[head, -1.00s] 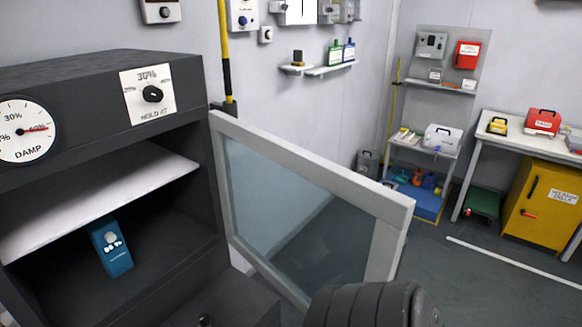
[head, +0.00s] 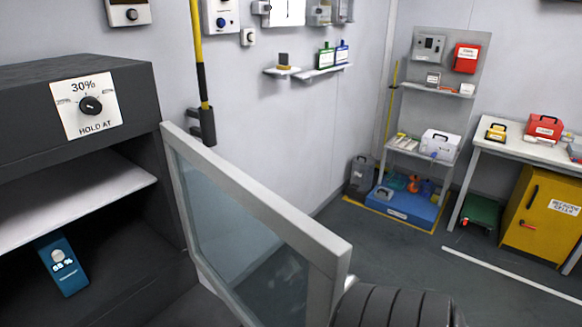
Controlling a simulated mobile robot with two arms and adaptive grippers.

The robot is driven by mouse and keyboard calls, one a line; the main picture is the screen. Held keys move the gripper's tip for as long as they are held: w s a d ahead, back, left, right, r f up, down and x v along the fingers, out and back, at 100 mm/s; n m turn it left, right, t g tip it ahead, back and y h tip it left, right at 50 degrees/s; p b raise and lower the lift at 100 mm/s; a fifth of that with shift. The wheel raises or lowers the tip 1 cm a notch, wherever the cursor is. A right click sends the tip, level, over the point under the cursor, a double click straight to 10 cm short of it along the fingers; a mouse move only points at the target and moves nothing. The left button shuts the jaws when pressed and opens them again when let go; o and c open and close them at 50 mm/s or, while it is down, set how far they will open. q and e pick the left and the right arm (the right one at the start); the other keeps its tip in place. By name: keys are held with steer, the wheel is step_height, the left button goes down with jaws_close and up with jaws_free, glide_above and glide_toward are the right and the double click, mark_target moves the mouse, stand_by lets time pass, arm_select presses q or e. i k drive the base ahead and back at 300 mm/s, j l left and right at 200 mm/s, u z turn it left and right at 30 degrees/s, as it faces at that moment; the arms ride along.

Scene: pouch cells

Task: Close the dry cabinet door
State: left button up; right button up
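The dry cabinet (head: 88,150) stands at the left, dark grey with a dial marked 30% and HOLD AT on its front. Its glass door (head: 255,245) has a pale frame and stands open, swung out to the right from its hinge side. Inside the cabinet are a white shelf (head: 75,200) and a blue box (head: 62,266) below it. A dark ribbed part of one of my arms shows at the bottom, beside the door's outer lower corner. It covers part of that area. Neither gripper's fingers can be seen, and contact with the door cannot be told.
A yellow and black pole (head: 201,60) stands behind the door hinge. A shelf unit (head: 418,160), a white table (head: 530,148) and a yellow cabinet (head: 543,215) are at the back right. The grey floor (head: 400,265) right of the door is clear.

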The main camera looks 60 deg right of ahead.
mark_target(329, 256)
steer(key=k+l+z, duration=0.1)
steer(key=l, duration=0.4)
steer(key=k+l+z, duration=0.1)
steer(key=l, duration=0.35)
steer(key=k+l+z, duration=0.1)
steer(key=l, duration=0.4)
steer(key=k, duration=0.1)
